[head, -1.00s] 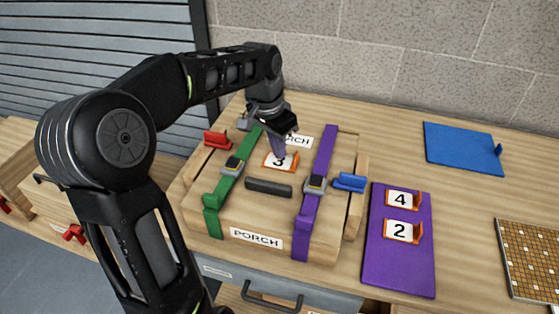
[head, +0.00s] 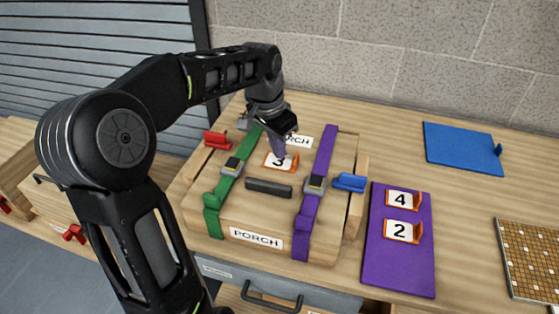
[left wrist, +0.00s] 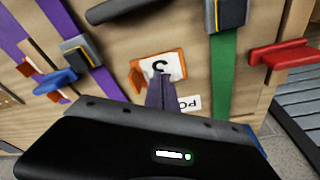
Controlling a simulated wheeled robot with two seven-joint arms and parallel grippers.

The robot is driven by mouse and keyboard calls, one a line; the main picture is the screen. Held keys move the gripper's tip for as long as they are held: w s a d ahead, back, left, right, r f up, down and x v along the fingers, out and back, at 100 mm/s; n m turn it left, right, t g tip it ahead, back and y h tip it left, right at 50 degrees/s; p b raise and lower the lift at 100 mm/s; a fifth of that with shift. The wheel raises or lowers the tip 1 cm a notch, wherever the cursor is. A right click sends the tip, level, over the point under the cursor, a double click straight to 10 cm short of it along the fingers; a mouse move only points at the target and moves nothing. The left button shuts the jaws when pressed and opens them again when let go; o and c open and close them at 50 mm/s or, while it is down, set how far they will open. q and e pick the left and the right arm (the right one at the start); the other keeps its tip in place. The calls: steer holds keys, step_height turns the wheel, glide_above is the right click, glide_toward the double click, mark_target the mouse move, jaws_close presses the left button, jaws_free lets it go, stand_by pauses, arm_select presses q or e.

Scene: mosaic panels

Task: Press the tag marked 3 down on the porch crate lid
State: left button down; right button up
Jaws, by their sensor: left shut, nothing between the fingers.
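The tag marked 3 (head: 281,163), white with an orange edge and tab, lies on the lid of the wooden porch crate (head: 258,213), between the green strap and the purple strap. It also shows in the left wrist view (left wrist: 172,66). My left gripper (head: 279,155) is shut and empty, pointing down with its fingertips at the tag, covering part of the number. In the left wrist view the fingertips (left wrist: 160,82) overlap the tag's edge and appear to touch it. My right gripper is in neither view.
A green strap (head: 228,175) and a purple strap (head: 318,173) with buckles cross the crate, with a dark handle (head: 268,188) between them. A purple mat (head: 385,268) holds tags 4 (head: 400,199) and 2 (head: 400,231). A blue board (head: 460,147) lies at the back right.

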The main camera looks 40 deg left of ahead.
arm_select(q)
steer(key=shift+f+b, duration=0.55)
steer(key=shift+f, duration=0.2)
stand_by(0.3)
stand_by(0.4)
steer(key=shift+r, duration=0.3)
step_height(320, 180, up, 8)
steer(key=p, duration=0.6)
steer(key=shift+f, duration=0.25)
